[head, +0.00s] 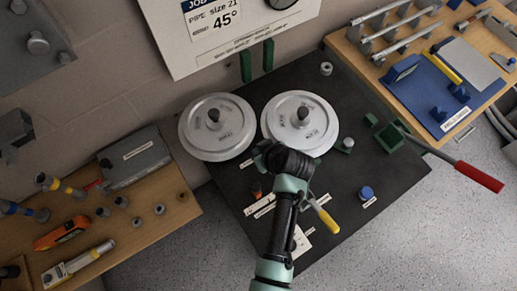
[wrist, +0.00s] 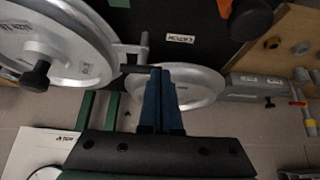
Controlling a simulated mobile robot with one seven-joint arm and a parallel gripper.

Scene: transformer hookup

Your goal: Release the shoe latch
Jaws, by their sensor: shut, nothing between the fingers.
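My gripper (head: 268,152) is over the dark bench (head: 375,205), at the near edge of the two round silver shoes; my wrist hides its fingertips in the head view. In the wrist view its two blue fingers (wrist: 161,88) are together with nothing between them. The left shoe (head: 215,140) and right shoe (head: 318,125) each have a black knob. In the wrist view, a small metal post with an arm (wrist: 138,52) stands just beyond the fingertips, by the rim of the large shoe (wrist: 88,62). I cannot tell whether this is the shoe latch, or whether the fingers touch it.
A red-handled lever (head: 478,176) sticks out at the bench's right. A yellow-handled lever (head: 327,219) lies beside my arm, and a blue knob (head: 366,192) is further right. Green posts (head: 246,64) stand behind the shoes. Side tables with tools (head: 135,225) flank the bench.

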